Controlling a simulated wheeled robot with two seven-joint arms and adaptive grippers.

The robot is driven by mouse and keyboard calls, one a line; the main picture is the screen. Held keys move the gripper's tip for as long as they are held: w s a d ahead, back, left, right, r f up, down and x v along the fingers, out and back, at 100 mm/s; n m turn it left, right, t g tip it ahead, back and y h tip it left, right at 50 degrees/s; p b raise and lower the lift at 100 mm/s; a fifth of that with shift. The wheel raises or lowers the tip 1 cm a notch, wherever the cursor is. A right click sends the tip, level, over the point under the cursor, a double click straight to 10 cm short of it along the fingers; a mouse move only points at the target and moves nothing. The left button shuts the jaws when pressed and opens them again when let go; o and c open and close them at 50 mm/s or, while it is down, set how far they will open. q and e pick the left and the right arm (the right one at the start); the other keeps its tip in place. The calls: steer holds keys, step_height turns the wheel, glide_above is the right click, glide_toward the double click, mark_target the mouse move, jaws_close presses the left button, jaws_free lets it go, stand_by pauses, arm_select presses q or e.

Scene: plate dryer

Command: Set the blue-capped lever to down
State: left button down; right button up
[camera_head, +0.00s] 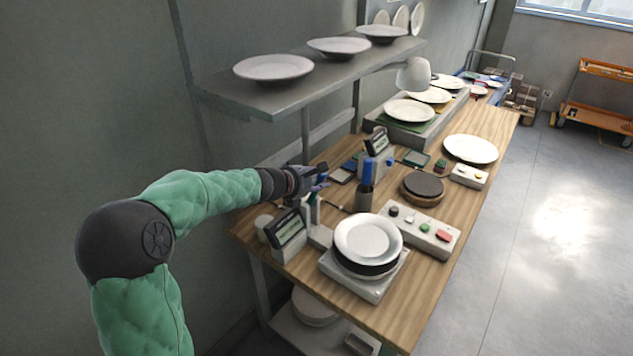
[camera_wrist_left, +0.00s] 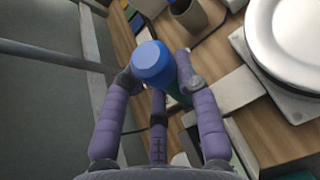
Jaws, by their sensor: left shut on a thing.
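The blue-capped lever (camera_wrist_left: 153,62) shows in the left wrist view, with its blue cap between the purple fingers of my left gripper (camera_wrist_left: 158,84). The fingers are shut on it just below or around the cap, and dark green shows beneath the cap. In the head view my left gripper (camera_head: 316,180) is above the near left part of the wooden table, behind the scale display, with a bit of blue at its fingers. The lever's shaft and base are mostly hidden, so I cannot tell its exact angle. My right gripper is not in view.
A scale (camera_head: 363,282) with stacked plates (camera_head: 368,238) stands in front of the gripper, its display (camera_head: 288,234) beside it. A cup (camera_head: 364,198) with blue-topped items stands to the right. A plate shelf (camera_head: 310,82) hangs above.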

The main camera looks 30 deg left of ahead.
arm_select(q)
steer(key=shift+d+f, duration=0.25)
steer(key=shift+d, duration=0.1)
steer(key=c, duration=0.9)
jaws_free()
steer(key=shift+d, duration=0.1)
steer(key=shift+c, duration=0.2)
steer(key=shift+r, duration=0.15)
steer(key=shift+s, duration=0.1)
steer(key=shift+s+a+r, duration=0.2)
steer(key=shift+s, duration=0.05)
steer(key=v, duration=1.1)
steer(key=shift+s, duration=0.1)
